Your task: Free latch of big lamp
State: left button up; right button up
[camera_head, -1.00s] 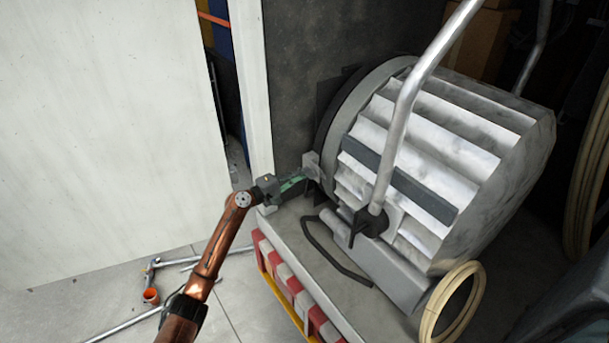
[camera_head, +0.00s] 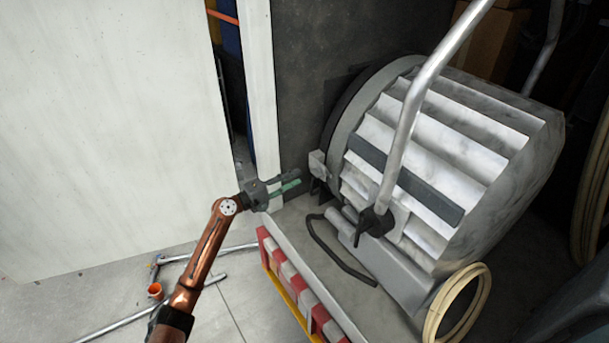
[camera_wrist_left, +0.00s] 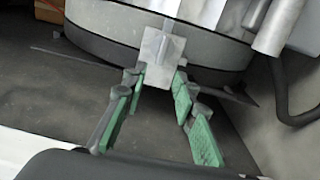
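The big lamp (camera_head: 430,150) is a large grey ribbed drum lying on the truck bed. Its latch (camera_head: 318,165) is a small light-grey plate on the left rim. In the left wrist view the latch (camera_wrist_left: 160,60) shows as a square plate with a raised bar, just beyond my fingertips. My left gripper (camera_head: 297,180) is open, with green finger pads, a little left of the latch and apart from it. The wrist view shows the left gripper (camera_wrist_left: 157,85) with empty space between its fingers. My right gripper is not in view.
A bent metal tube (camera_head: 408,115) crosses in front of the lamp. A black cable (camera_head: 335,252) and a coiled hose (camera_head: 457,305) lie near the bed's front. A white panel (camera_head: 110,130) stands at left, and a dark wall (camera_head: 310,70) behind.

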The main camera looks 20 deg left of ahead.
pick_arm(q)
jog(key=v, duration=0.5)
jog(key=shift+s+a, duration=0.1)
jog(key=shift+s, duration=0.1)
